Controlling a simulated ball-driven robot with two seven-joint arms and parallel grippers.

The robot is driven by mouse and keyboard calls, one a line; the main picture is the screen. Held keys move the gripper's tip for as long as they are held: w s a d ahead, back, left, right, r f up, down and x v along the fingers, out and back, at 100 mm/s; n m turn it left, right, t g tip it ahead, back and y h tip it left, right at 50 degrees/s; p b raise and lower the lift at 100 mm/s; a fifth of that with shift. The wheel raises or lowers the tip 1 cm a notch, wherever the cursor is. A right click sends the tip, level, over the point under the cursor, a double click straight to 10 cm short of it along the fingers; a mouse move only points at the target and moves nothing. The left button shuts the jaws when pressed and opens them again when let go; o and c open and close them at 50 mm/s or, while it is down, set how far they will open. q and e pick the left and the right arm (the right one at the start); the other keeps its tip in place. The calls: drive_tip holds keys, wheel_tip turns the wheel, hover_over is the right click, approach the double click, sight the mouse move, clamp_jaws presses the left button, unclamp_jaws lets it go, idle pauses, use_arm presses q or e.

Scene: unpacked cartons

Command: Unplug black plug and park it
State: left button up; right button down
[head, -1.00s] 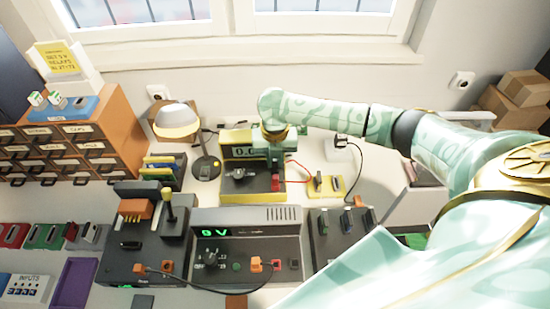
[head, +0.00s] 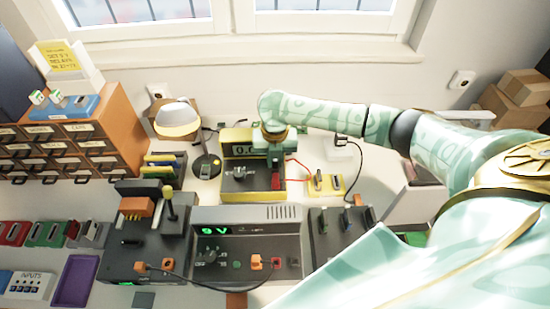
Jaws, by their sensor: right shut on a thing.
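A yellow-framed meter (head: 229,137) with a dark face and a green-lit display stands at the back middle of the bench. My right gripper (head: 275,158) comes down in front of its right side and is shut. What it holds is a small dark thing, apparently the black plug, mostly hidden by the fingers. A red plug or socket part (head: 276,182) sits just below the fingertips. A red lead (head: 298,163) runs from the meter's right side to a small yellow holder (head: 338,184) with dark slots. My left gripper is not in view.
A desk lamp (head: 178,118) stands left of the meter. A grey power supply (head: 290,213) with a green display and a black cable is in front. A dark switch panel (head: 325,240) lies to its right. An orange drawer cabinet (head: 122,125) stands far left.

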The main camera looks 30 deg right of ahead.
drive_tip(key=c, duration=1.3)
unclamp_jaws()
drive_tip(key=shift+r, duration=0.1)
wheel_tip(320, 180, up, 16)
drive_tip(key=p, duration=0.6)
